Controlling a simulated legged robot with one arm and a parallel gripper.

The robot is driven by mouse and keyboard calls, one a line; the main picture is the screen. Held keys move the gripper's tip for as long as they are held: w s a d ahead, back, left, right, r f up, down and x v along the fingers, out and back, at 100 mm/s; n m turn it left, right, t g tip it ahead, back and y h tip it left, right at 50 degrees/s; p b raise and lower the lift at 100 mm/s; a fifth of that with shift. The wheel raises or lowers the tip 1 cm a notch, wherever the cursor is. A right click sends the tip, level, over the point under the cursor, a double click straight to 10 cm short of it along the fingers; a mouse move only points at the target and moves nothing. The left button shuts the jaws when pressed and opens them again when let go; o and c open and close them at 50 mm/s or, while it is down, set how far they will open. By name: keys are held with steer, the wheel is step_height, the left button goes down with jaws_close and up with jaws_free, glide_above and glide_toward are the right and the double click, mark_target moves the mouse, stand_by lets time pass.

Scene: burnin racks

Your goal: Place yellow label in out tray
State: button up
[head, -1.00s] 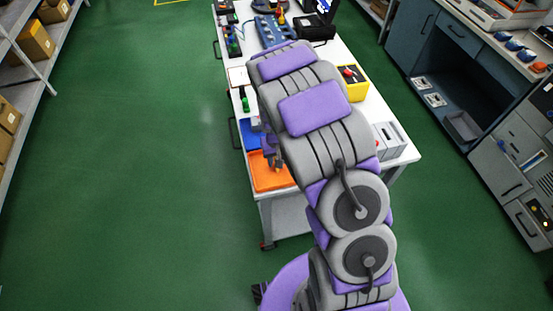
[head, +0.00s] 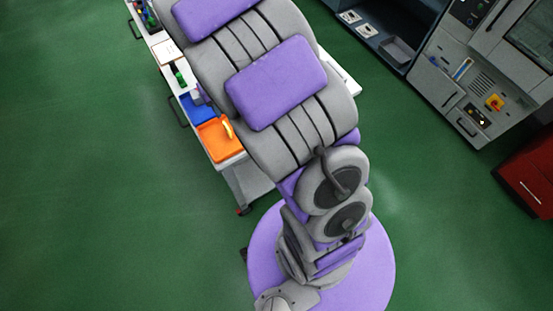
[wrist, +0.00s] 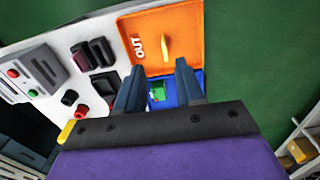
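The orange out tray (wrist: 190,22), marked "OUT", lies on the white bench beyond my fingertips in the wrist view. It also shows in the head view (head: 212,146). The yellow label (wrist: 166,46) is inside the tray; it also shows in the head view (head: 228,127). My gripper (wrist: 158,70) is open, its two fingers apart with nothing held between them. The fingertips are near the tray's edge, over or near the blue tray, and apart from the label. In the head view my arm hides most of the gripper.
A blue tray (wrist: 184,87) with a green item (wrist: 158,91) in it adjoins the orange tray. On the white bench (wrist: 62,35) are a grey box with buttons (wrist: 33,72), dark blocks (wrist: 92,55) and small knobs. Green floor lies open left of the bench.

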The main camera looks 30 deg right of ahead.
steer(key=s+r, duration=0.4)
steer(key=s, duration=0.6)
steer(key=s+r+g, duration=0.1)
steer(key=s+r, duration=0.4)
steer(key=s, duration=0.5)
steer(key=s+r, duration=0.4)
steer(key=s, duration=0.6)
steer(key=shift+s+r+g, duration=0.2)
steer(key=shift+s+g, duration=0.05)
steer(key=shift+g, duration=0.15)
steer(key=shift+a, duration=0.15)
